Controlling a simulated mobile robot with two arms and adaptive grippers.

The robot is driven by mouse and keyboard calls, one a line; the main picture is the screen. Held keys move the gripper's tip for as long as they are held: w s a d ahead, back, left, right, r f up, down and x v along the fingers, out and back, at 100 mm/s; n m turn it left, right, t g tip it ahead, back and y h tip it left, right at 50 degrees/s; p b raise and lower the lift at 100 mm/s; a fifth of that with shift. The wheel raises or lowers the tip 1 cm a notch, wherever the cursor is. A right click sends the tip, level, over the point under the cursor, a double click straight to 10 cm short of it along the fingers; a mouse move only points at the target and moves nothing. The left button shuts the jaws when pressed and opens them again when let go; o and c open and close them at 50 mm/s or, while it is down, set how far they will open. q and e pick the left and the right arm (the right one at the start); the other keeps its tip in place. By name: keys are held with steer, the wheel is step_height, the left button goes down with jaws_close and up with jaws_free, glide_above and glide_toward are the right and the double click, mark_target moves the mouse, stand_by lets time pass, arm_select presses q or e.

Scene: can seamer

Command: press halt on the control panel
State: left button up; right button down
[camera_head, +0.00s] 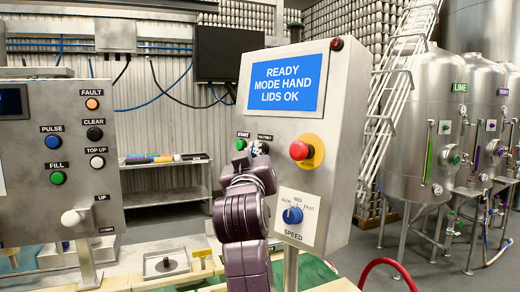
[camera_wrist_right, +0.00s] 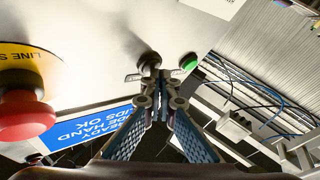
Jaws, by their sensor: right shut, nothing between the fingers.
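The control panel (camera_head: 345,110) is a grey box with a lit blue screen (camera_head: 287,85) reading READY, MODE HAND, LIDS OK. A green START button (camera_head: 240,144) sits on its left side. Beside it is a dark button (camera_wrist_right: 149,58), mostly hidden by my gripper in the head view; its label is too small to read. My right gripper (camera_head: 258,150) is shut and empty, its fingertips at the dark button. In the right wrist view, the gripper (camera_wrist_right: 152,78) overlaps the button's lower edge; I cannot tell whether they touch. My left gripper is out of view.
A red mushroom button (camera_head: 300,150) on a yellow plate and a blue speed knob (camera_head: 292,215) are right of the gripper. Another panel (camera_head: 25,160) with FAULT, CLEAR and FILL buttons stands left. A shelf (camera_head: 160,164) and steel tanks (camera_head: 400,130) are behind.

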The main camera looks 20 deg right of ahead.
stand_by(0.5)
steer(key=shift+s+a+r, duration=0.1)
steer(key=shift+s+a, duration=0.25)
steer(key=shift+a, duration=0.25)
